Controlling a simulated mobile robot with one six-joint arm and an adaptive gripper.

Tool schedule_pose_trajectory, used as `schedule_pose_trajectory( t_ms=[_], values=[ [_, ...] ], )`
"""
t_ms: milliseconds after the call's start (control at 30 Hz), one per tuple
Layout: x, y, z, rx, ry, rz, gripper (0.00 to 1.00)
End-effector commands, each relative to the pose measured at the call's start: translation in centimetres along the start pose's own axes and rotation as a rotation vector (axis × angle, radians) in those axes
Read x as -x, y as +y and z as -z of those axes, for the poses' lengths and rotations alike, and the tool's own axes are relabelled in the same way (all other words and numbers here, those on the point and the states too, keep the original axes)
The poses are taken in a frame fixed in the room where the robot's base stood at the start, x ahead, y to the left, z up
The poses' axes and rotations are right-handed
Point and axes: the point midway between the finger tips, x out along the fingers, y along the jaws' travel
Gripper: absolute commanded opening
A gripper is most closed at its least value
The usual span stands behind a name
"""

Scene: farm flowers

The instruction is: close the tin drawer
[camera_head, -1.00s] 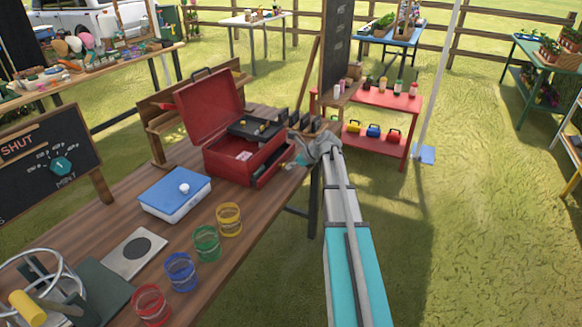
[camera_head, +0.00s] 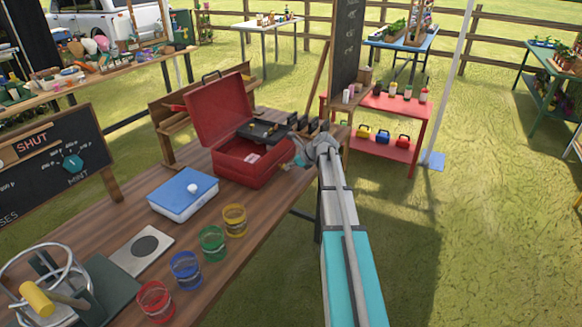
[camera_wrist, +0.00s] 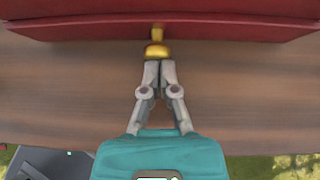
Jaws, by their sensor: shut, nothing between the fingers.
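The red tin box (camera_head: 250,165) stands on the wooden table with its lid raised. In the head view its drawer no longer visibly sticks out. In the wrist view the red drawer front (camera_wrist: 90,29) lies close against the box, with a gold knob (camera_wrist: 156,50) at its middle. Whether a thin gap is left, I cannot tell. My gripper (camera_wrist: 160,63) is shut and empty, its fingertips at the knob, seemingly touching it. In the head view my gripper (camera_head: 301,158) is at the right side of the box, partly hidden by my wrist.
A blue-lidded tin (camera_head: 184,193) and several coloured jars, one yellow (camera_head: 235,220), stand nearer on the table (camera_head: 225,272). A dark tray (camera_head: 262,132) sits in the open box. A red shelf (camera_head: 385,148) stands behind. Grass right of the table is free.

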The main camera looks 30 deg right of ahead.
Motion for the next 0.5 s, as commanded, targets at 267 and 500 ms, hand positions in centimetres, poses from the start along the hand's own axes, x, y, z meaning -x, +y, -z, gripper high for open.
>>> schedule_pose_trajectory(
  t_ms=[267,500],
  values=[
    [1.0,-0.2,1.0,0.001,-0.005,-0.002,0.00],
    [3.6,-0.4,1.8,0.003,-0.001,-0.003,0.00]
  ],
)
